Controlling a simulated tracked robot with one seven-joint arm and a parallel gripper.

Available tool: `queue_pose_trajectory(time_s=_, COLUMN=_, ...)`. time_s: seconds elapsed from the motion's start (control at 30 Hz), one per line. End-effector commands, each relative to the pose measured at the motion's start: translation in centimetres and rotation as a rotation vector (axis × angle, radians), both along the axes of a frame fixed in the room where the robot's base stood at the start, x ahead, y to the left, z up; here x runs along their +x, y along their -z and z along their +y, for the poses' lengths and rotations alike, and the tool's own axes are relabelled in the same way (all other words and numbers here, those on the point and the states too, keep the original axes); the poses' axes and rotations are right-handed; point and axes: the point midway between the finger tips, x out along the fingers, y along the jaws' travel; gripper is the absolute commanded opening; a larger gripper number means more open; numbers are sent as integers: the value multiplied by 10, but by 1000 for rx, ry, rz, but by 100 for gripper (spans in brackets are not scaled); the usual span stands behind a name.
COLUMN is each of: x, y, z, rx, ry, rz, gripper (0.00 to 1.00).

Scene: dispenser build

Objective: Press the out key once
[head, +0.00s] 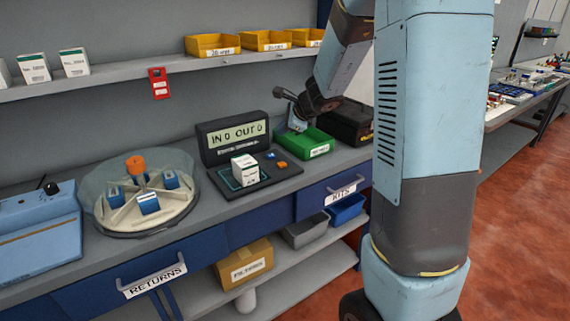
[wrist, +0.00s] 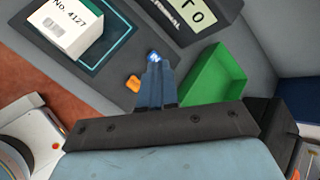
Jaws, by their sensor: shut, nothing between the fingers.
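The counting terminal shows "IN 0 OUT 0" on its screen (head: 237,133), at the back of the workbench. Its dark base carries a blue key (head: 270,155) and an orange key (head: 282,166). I cannot read which key is the out key. In the wrist view the blue key (wrist: 153,57) shows at my fingertips and the orange key (wrist: 133,84) lies just left of the fingers. My gripper (head: 296,123) is shut and empty, near the green bin in the head view. I cannot tell its height above the keys or whether it touches one.
A white box (head: 245,170) sits on the terminal's pad, left of the keys; it reads "No. 4127" in the wrist view (wrist: 70,25). A green bin (head: 310,145) stands right of the terminal. A round carousel (head: 140,195) stands to the left. A shelf (head: 160,67) hangs above.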

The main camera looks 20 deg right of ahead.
Motion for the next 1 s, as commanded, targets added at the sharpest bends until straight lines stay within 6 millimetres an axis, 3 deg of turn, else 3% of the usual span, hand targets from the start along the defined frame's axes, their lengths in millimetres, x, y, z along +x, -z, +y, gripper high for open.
queue_pose_trajectory(time_s=0.53, x=3, y=8, z=-2, rx=10, ry=18, rz=6, gripper=0)
queue_pose_trajectory(time_s=1.0, x=3, y=59, z=-2, rx=10, ry=18, rz=8, gripper=0)
